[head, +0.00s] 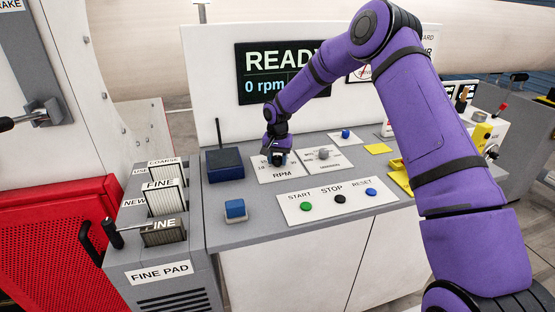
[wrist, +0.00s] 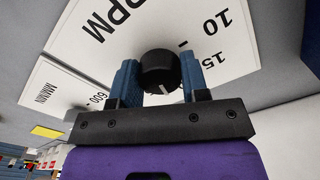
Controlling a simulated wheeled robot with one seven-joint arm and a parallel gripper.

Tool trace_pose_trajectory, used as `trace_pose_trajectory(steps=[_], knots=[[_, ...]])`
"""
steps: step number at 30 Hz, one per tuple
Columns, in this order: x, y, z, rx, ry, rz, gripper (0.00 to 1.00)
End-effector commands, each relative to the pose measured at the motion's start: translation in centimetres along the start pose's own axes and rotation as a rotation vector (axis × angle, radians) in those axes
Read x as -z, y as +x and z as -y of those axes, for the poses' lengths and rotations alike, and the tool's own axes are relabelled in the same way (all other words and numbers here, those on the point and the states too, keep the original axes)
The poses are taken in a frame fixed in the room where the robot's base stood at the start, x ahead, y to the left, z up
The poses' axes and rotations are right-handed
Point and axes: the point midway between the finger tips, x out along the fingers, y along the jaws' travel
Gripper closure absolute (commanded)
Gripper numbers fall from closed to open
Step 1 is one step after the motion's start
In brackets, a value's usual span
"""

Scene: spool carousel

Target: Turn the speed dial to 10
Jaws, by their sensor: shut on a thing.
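The speed dial is a round black knob (wrist: 157,80) on a white plate marked RPM (wrist: 108,18). In the wrist view the numbers 10 and 15 show with tick marks to the upper right of the knob. A short white line shows on the knob's near lower side, turned away from the 10 mark. My gripper (wrist: 159,63) is shut on the knob, with one blue finger on each side. In the head view my gripper (head: 277,157) is over the RPM plate (head: 283,174) and mostly hides the dial and several numbers.
A screen (head: 285,71) reads READY and 0 rpm. A grey knob (head: 322,154) on another plate sits close on the right. A dark blue box with an antenna (head: 224,163) stands to the left. START, STOP and RESET buttons (head: 340,199) lie in front.

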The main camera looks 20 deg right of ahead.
Motion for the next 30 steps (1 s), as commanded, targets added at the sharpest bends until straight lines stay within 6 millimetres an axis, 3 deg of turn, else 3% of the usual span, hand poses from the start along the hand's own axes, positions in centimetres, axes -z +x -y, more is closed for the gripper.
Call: trace_pose_trajectory(steps=[30], knots=[[0.05,-0.08,0.03,0.000,-0.963,-0.002,0.82]])
